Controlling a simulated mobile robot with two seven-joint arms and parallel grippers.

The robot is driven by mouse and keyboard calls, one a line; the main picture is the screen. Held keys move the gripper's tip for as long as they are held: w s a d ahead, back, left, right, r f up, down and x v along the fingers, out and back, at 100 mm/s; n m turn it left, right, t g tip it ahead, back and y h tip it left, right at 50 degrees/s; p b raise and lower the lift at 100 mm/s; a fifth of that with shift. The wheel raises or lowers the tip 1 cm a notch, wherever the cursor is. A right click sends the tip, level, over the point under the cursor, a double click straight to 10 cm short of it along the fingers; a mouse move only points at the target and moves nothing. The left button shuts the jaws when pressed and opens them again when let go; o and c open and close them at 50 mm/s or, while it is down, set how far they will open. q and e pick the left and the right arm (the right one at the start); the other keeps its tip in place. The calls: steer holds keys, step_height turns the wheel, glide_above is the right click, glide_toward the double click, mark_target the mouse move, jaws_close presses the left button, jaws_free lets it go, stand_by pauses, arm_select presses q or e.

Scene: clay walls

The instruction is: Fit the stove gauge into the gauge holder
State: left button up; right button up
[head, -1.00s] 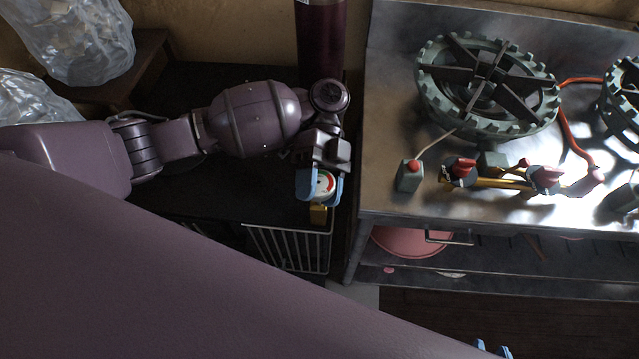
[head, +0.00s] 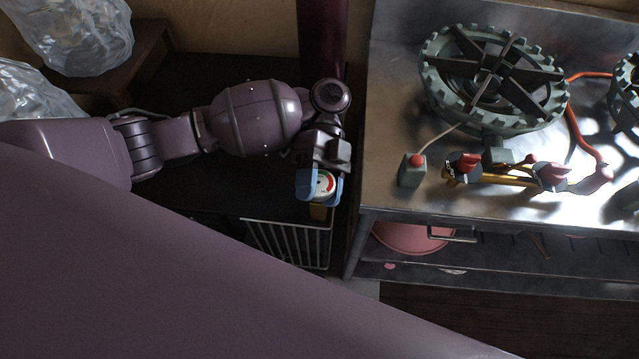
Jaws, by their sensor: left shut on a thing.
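The stove gauge (head: 322,186) is a small round dial with a white and red face and a yellow part below it. My left gripper (head: 320,187) is shut on it, with a blue fingertip on each side, and holds it left of the stove. A small grey-green block (head: 497,156) sits by the yellow pipe between two red-handled valves on the stove; it may be the gauge holder, but I cannot tell surely. The gauge is well apart from it. My right gripper is out of view.
The metal stove top (head: 390,205) carries a large toothed burner (head: 495,80), a small green box with a red top (head: 412,170) and an orange hose (head: 578,130). A white wire rack (head: 290,243) is below my left gripper. A dark red cylinder (head: 322,40) stands behind.

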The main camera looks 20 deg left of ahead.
arm_select(q)
steer(key=o, duration=1)
steer(key=shift+s, duration=0.15)
steer(key=shift+f, duration=0.1)
steer(key=shift+f, duration=0.1)
steer(key=shift+c, duration=0.5)
